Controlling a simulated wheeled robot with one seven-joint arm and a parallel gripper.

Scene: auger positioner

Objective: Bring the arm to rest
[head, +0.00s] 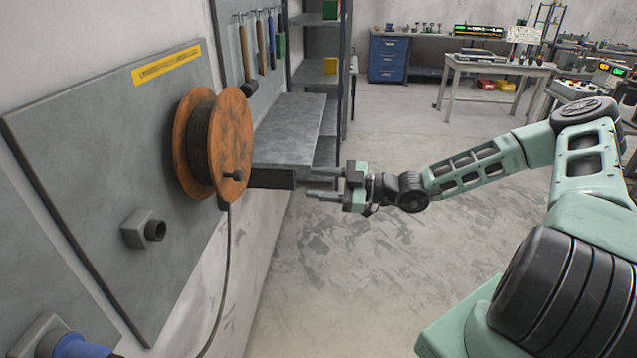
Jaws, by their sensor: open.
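My arm (470,168) reaches in from the right side of the head view, bent at the elbow, and points left. My gripper (325,185) is at its end, near the middle of the picture. Its two fingers are apart, with nothing visible between them. The fingers point toward an orange cable reel (236,140) on a grey wall panel (90,130). A gap shows in the picture between the fingertips and the reel. A dark cable (226,270) hangs from the reel.
A grey socket (140,230) sticks out from the panel, and a blue plug (80,346) is at lower left. A shelf (290,125) with tools hung above is behind the gripper. A workbench (490,68) and blue cabinet (388,58) stand farther back. The floor (340,290) below is clear.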

